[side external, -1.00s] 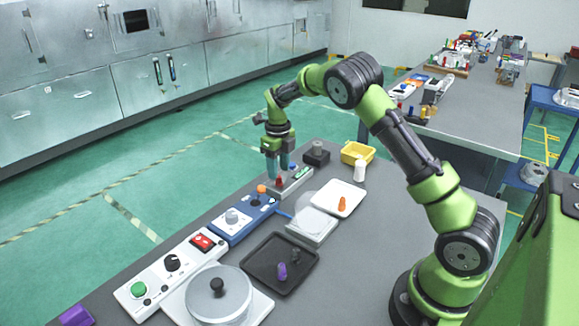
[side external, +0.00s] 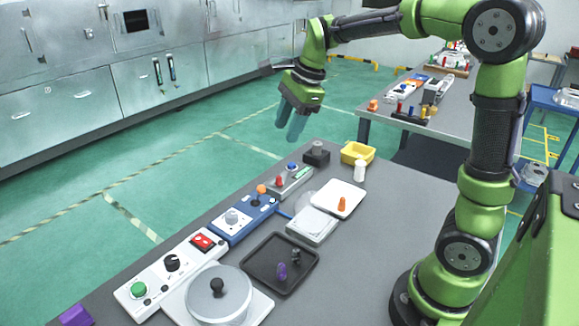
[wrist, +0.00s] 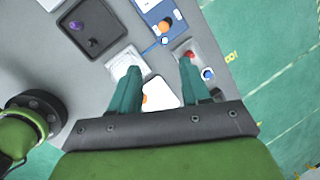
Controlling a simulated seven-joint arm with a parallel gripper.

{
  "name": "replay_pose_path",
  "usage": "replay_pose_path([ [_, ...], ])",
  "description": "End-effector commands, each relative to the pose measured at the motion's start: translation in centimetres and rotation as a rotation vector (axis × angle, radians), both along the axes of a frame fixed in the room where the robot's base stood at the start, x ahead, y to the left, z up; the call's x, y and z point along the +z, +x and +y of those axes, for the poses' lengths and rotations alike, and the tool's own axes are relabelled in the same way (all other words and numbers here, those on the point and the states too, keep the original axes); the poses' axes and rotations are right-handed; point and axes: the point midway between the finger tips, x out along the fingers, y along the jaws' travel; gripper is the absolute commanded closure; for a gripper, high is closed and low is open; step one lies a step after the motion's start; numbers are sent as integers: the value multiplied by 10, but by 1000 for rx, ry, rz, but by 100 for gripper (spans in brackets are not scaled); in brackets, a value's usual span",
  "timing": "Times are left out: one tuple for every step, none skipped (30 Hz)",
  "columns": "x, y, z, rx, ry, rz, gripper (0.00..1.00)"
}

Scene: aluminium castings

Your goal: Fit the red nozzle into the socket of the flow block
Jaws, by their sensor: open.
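The flow block appears to be the grey block (side external: 290,190) at the far edge of the table. The red nozzle (side external: 279,182) stands at its near end, seemingly upright in it; its seating depth is too small to tell. The nozzle shows in the wrist view (wrist: 189,55) as a red spot beside the right finger, on the block (wrist: 197,64), partly covered by that finger. My gripper (side external: 288,132) is open and empty, well above the block and apart from it. It also shows in the wrist view (wrist: 159,66).
A blue joystick box (side external: 238,228) stands beside the block. A blue knob (side external: 292,167) is on the block. A white tray (side external: 352,192) holds an orange piece (side external: 342,203). A black tray (side external: 262,277), a yellow bin (side external: 357,146) and a white bottle (side external: 359,171) stand nearby. The table's right side is clear.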

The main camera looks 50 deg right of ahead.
Motion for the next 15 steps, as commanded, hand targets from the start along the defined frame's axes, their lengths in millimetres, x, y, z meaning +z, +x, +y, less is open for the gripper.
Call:
replay_pose_path([
  [11,-21,14,158,-35,-71,53],
  [14,-31,22,254,-63,-109,53],
  [18,-46,31,383,-106,-162,53],
  [20,-56,39,477,-142,-200,53],
  [21,-67,46,572,-179,-237,53],
  [21,-82,54,694,-235,-287,53],
  [21,-92,60,784,-280,-320,53],
  [20,-102,65,867,-325,-353,53],
  [18,-114,72,974,-386,-390,53],
  [16,-123,76,1045,-429,-415,53],
  [13,-130,79,1112,-472,-436,53],
  [10,-139,83,1189,-525,-461,53],
  [7,-144,85,1242,-560,-475,53],
  [5,-149,87,1286,-593,-486,53],
  [2,-154,89,1336,-630,-498,53],
])
